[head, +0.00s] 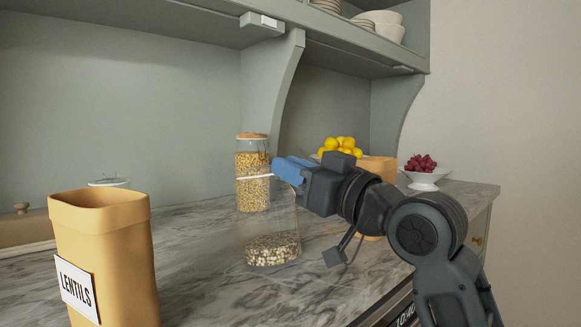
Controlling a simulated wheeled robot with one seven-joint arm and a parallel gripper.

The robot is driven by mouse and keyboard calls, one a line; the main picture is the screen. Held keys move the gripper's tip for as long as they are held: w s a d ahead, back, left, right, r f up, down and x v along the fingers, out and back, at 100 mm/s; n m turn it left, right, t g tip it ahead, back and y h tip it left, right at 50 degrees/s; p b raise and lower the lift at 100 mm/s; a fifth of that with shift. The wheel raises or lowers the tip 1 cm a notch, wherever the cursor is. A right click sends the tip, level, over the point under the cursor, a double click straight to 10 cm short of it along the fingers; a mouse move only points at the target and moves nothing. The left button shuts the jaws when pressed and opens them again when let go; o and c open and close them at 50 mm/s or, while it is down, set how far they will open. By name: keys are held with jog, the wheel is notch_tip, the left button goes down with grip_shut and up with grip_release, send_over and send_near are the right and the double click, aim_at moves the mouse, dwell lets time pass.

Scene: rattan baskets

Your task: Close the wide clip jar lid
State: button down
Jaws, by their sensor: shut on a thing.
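The wide clip jar (272,250) is clear glass and stands upright on the marble counter, with pale beans in its bottom. The white-edged lid (254,177) shows as a thin pale line above the jar, in front of the grain jar behind. My gripper (284,168) has blue fingers and is at the jar's upper part, from the right. It is shut on the lid's edge; the fingers hide the gripped part. The glass makes the lid's outline and exact angle hard to tell.
A tan lentils canister (105,262) stands at the left front. A grain jar with a wooden lid (253,190) stands behind the clip jar. A tan container (378,168), lemons (341,146) and a white bowl of red fruit (425,181) are further back right. A shelf (330,45) hangs above.

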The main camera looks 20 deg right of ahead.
jog(key=shift+f, duration=0.35)
jog(key=c, duration=1.4)
grip_release()
jog(key=o, duration=0.3)
jog(key=shift+r, duration=0.1)
jog(key=v, duration=0.7)
jog(key=shift+s+d, duration=0.2)
jog(key=shift+s, duration=0.2)
